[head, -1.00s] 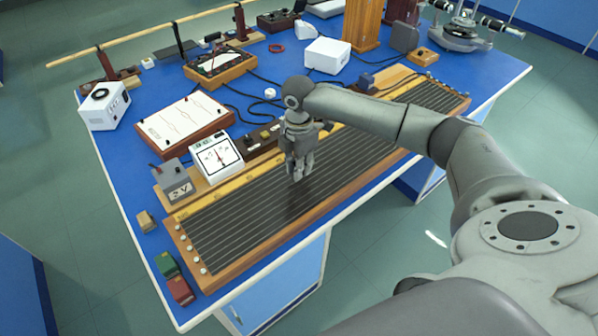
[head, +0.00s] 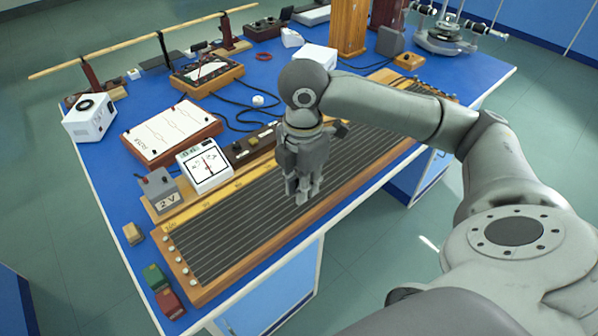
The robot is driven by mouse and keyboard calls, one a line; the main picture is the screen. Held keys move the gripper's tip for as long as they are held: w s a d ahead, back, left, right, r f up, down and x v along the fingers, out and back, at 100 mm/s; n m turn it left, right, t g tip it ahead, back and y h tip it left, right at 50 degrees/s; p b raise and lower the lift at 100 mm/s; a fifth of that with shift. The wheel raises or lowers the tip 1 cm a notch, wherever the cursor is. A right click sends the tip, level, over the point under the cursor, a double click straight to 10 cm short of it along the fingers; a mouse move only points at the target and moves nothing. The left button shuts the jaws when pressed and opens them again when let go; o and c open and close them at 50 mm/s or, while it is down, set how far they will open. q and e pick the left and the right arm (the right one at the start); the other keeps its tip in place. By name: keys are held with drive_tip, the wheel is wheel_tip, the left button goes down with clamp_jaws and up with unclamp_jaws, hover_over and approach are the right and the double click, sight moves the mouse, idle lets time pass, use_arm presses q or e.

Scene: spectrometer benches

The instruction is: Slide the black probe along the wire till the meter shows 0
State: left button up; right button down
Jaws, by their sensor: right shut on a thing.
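The long wire board (head: 225,274) has a wooden frame, a dark bed and several parallel wires. My right gripper (head: 302,196) is over the near part of the board, around mid-length, pointing down. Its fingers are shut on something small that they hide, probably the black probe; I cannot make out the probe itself. I cannot tell whether the fingertips touch a wire. The white meter (head: 204,165) stands behind the board's left part. Its red needle is near the middle of the scale, but the exact reading is too small to tell. My left gripper is not in view.
A grey 2 V box (head: 159,188) stands left of the meter. A red block (head: 170,303), green block (head: 154,277) and tan block (head: 133,233) lie left of the board. A white chart board (head: 170,130) and black cables are behind.

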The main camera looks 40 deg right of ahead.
drive_tip(key=shift+w, duration=0.25)
drive_tip(key=w+d+f+n+p, duration=0.1)
drive_tip(key=w+f+n+p, duration=0.1)
drive_tip(key=w+f, duration=0.1)
drive_tip(key=w+d+f+n+p, duration=0.1)
drive_tip(key=w+d+f+p, duration=0.1)
drive_tip(key=w+f, duration=0.2)
drive_tip(key=w+d+f+n+p, duration=0.1)
drive_tip(key=w+f+n+p, duration=0.1)
drive_tip(key=w+f, duration=0.1)
drive_tip(key=shift+w+d+f+n, duration=0.15)
drive_tip(key=shift+w+d, duration=0.05)
drive_tip(key=shift+w, duration=0.25)
drive_tip(key=shift+w+d+f+n, duration=0.1)
drive_tip(key=shift+w+d+n, duration=0.1)
drive_tip(key=shift+w, duration=0.25)
drive_tip(key=shift+w+d+f, duration=0.15)
drive_tip(key=shift+d+f, duration=0.15)
drive_tip(key=shift+f, duration=0.3)
drive_tip(key=shift+f, duration=0.1)
drive_tip(key=shift+f+b, duration=0.45)
drive_tip(key=shift+b, duration=0.4)
drive_tip(key=shift+d+r, duration=0.1)
drive_tip(key=shift+d, duration=0.1)
drive_tip(key=shift+d+p, duration=0.2)
drive_tip(key=shift+p, duration=0.1)
